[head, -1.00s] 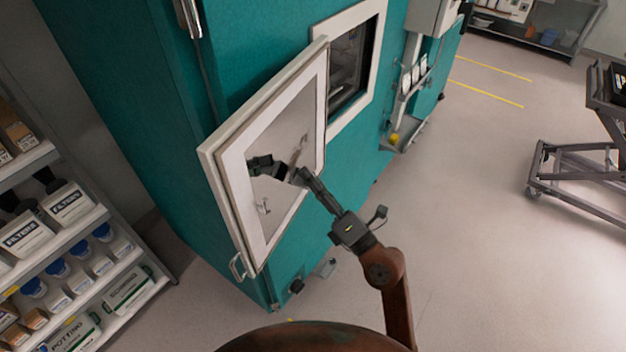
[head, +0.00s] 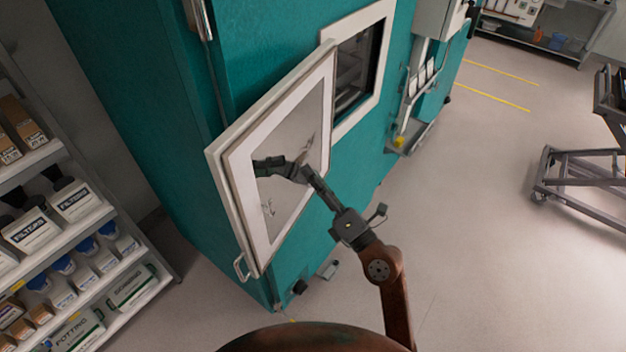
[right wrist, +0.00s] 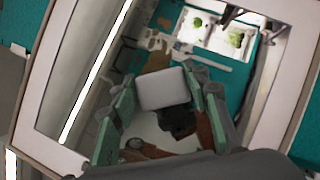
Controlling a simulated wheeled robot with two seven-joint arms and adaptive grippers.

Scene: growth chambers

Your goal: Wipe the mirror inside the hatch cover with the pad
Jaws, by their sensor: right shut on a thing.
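The hatch cover (head: 241,190) stands swung open, a white frame around a mirror (head: 291,130). A thin dark streak shows on the mirror just above the gripper, as a smear or a reflection. My right gripper (head: 306,174) is at the mirror's right half, with its reflection beside it. In the right wrist view, a light grey pad (right wrist: 163,88) shows between green-faced fingers in front of the mirror (right wrist: 85,75). The gripper is shut on the pad. I cannot tell whether the pad touches the glass. In the head view the pad cannot be made out. My left gripper is out of view.
The teal chamber (head: 140,110) has a white-framed hatch opening (head: 384,35) behind the cover. The cover has a handle (head: 240,267) at its lower edge. A stocked shelf (head: 60,240) stands at left and a lift cart (head: 580,175) at right. The floor between is open.

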